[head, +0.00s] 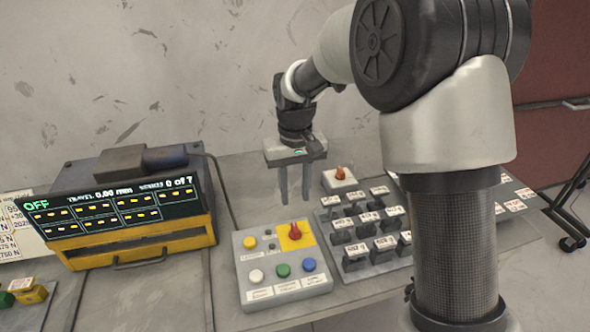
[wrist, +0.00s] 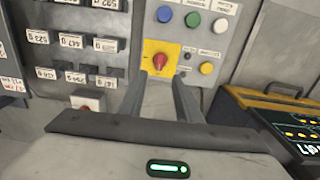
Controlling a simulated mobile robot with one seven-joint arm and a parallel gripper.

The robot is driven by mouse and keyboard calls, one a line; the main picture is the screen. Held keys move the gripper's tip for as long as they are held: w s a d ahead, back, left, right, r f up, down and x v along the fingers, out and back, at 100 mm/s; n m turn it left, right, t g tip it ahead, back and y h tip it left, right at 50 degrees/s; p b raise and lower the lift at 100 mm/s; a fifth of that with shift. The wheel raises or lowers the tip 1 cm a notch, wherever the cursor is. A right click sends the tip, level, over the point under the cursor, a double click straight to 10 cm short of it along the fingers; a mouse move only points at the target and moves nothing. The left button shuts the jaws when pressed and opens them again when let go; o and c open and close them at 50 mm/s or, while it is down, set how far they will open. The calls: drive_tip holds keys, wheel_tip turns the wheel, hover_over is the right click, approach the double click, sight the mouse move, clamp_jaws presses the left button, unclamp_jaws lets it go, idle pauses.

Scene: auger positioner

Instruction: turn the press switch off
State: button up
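A red rotary knob (head: 295,232) sits on a yellow plate (head: 308,240) at the upper right of a grey control panel (head: 247,289). In the wrist view the knob (wrist: 160,59) lies just beyond my fingertips. A second red knob (head: 340,173) stands on a small white box behind the label blocks, and also shows in the wrist view (wrist: 85,108). The labels are too small to tell which one is the press switch. My gripper (head: 295,196) is open and empty, pointing down above and behind the panel, apart from both knobs.
The panel also has white, green and blue buttons (head: 283,270) and a yellow one. A tray of labelled blocks (head: 356,250) stands close to its right. A yellow-black display unit (head: 140,243) at left reads OFF, 0.00 mm and 0 of 7. A wall rises behind.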

wheel_tip(320, 180, up, 6)
drive_tip(key=shift+p, duration=0.3)
